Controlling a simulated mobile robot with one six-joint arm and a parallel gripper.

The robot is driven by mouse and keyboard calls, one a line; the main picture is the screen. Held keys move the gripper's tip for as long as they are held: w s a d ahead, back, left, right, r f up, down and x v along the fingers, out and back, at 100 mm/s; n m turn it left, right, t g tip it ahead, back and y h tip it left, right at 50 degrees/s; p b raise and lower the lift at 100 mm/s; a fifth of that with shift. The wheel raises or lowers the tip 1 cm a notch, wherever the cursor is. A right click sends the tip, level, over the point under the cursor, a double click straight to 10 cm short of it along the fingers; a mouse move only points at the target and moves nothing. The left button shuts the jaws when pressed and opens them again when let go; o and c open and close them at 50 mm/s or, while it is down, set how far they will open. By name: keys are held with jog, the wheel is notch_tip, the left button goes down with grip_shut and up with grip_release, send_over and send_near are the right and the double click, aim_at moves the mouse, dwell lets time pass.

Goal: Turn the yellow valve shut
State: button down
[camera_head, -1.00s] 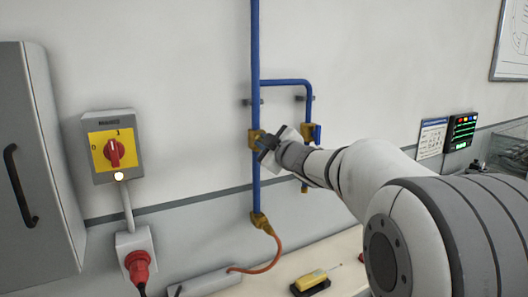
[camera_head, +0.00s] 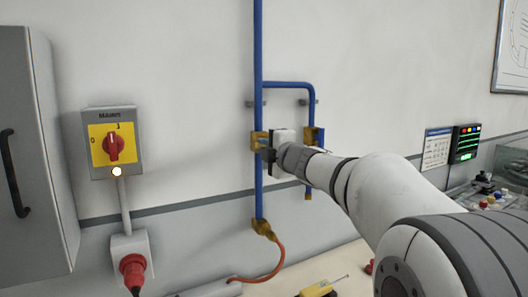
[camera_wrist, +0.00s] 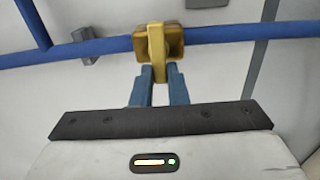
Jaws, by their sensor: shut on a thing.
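The yellow valve (camera_head: 259,141) sits on the vertical blue pipe (camera_head: 258,60). In the wrist view the pipe runs across the picture, with the valve body (camera_wrist: 176,43) on it. The yellow handle (camera_wrist: 156,42) appears crosswise to the pipe there. My gripper (camera_wrist: 161,74) is shut on the handle's near end, with one blue-grey finger on each side. In the head view my gripper (camera_head: 271,152) is just right of the valve and hides most of the handle.
A blue side pipe (camera_head: 290,85) with another brass fitting (camera_head: 309,134) stands close to the right. An orange hose (camera_head: 278,257) hangs from the fitting below. A red switch on a yellow plate (camera_head: 100,150) is on the wall at left, beside a grey cabinet (camera_head: 45,150).

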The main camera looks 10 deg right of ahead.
jog(key=shift+f, duration=0.15)
dwell(0.4)
jog(key=c, duration=1.4)
grip_release()
jog(key=shift+c, duration=0.2)
jog(key=v, duration=0.8)
